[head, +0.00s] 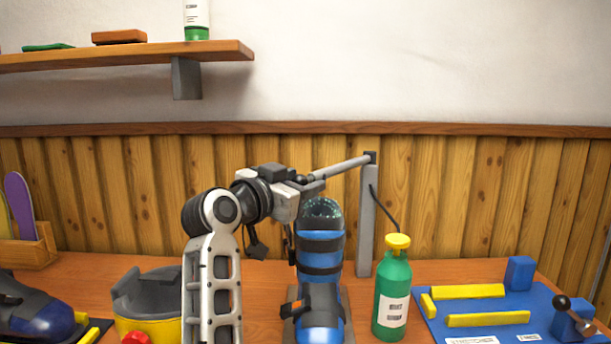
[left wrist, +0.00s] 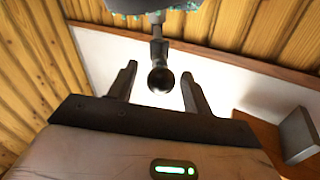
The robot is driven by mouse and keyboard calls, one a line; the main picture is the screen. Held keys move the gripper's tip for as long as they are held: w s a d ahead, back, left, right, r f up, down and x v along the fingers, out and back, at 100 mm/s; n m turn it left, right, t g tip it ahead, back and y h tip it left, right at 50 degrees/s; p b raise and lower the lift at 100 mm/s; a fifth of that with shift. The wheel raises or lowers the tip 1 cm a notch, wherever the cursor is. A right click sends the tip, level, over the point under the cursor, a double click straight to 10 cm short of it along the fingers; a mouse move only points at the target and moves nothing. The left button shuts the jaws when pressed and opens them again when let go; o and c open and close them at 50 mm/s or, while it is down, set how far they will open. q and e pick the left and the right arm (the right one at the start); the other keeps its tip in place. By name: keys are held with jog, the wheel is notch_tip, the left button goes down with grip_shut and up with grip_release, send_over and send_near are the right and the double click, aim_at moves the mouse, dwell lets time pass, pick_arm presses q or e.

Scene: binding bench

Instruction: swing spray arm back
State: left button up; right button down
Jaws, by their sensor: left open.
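The spray arm (head: 343,167) is a thin grey bar. It runs from the top of an upright grey post (head: 367,220) down to the left, over a blue boot (head: 320,245) with dark straps. My left gripper (head: 314,184) is at the arm's free end, above the boot. In the left wrist view, a dark round knob (left wrist: 161,80) on a short stem lies between the two open fingers (left wrist: 158,78), with a gap on both sides. The gripper partly hides the arm's end in the head view. My right gripper is not in view.
A green bottle (head: 392,290) with a yellow cap stands right of the post, a hose above it. A blue mat (head: 470,307) with yellow bars lies at the right. A grey and yellow holder (head: 150,300) and another boot (head: 35,315) are at the left. A shelf (head: 130,54) hangs above.

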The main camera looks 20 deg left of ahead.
pick_arm(q)
jog(key=shift+x, duration=1.1)
